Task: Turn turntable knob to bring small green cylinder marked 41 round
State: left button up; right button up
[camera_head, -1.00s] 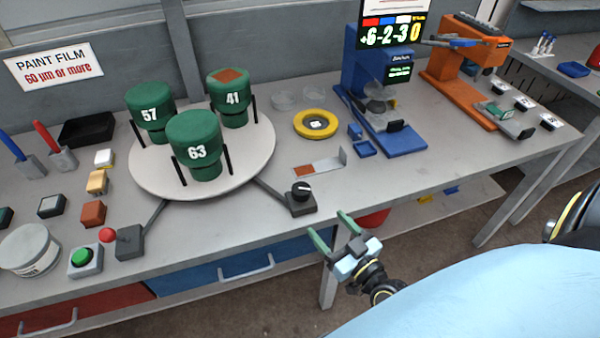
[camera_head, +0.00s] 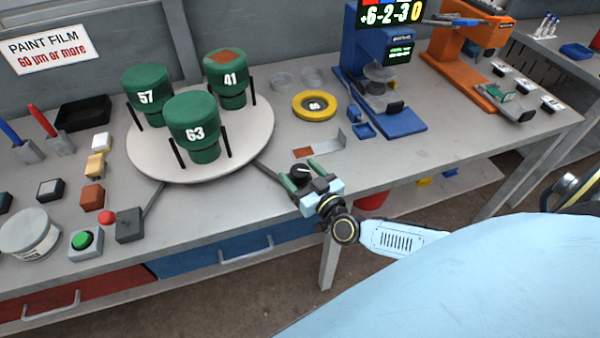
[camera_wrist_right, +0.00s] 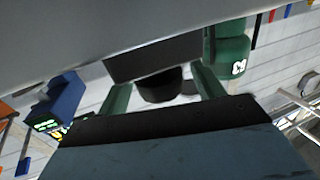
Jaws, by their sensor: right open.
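The small green cylinder marked 41 (camera_head: 227,80), with a brown square on its top, stands at the back right of the white round turntable (camera_head: 255,135). Cylinders 57 (camera_head: 147,90) and 63 (camera_head: 193,122) stand at its left and front. The black turntable knob (camera_head: 299,171) sits on a small box at the bench's front edge. My right gripper (camera_head: 302,173) is open at the knob, its green fingers on either side of it. In the right wrist view the dark knob (camera_wrist_right: 160,86) shows between the fingers; contact cannot be told. My left gripper is not in view.
A yellow ring (camera_head: 296,108) and a small metal bracket (camera_head: 335,140) lie behind the knob. Blue (camera_head: 397,115) and orange (camera_head: 455,70) devices stand to the right.

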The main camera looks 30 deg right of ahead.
jog(key=shift+w, duration=0.25)
jog(key=c, duration=1)
jog(key=shift+o, duration=0.2)
jog(key=m+h+p, duration=0.1)
jog(key=h+p, duration=0.1)
jog(key=m+h+p, duration=0.2)
jog(key=p, duration=0.1)
jog(key=shift+a+r+g+h, duration=0.1)
jog(key=shift+r+g+h, duration=0.05)
jog(key=shift+g+h, duration=0.2)
jog(key=m+g+h+p, duration=0.1)
jog(key=m+h, duration=0.1)
jog(key=h, duration=0.1)
jog(key=shift+h, duration=0.25)
jog(key=shift+f+m+g+h, duration=0.25)
jog(key=shift+m+g+h, duration=0.4)
jog(key=shift+m+h, duration=0.3)
jog(key=shift+m+g+h, duration=0.7)
jog(key=shift+m+h, duration=0.05)
jog(key=shift+h, duration=0.3)
jog(key=shift+s, duration=0.1)
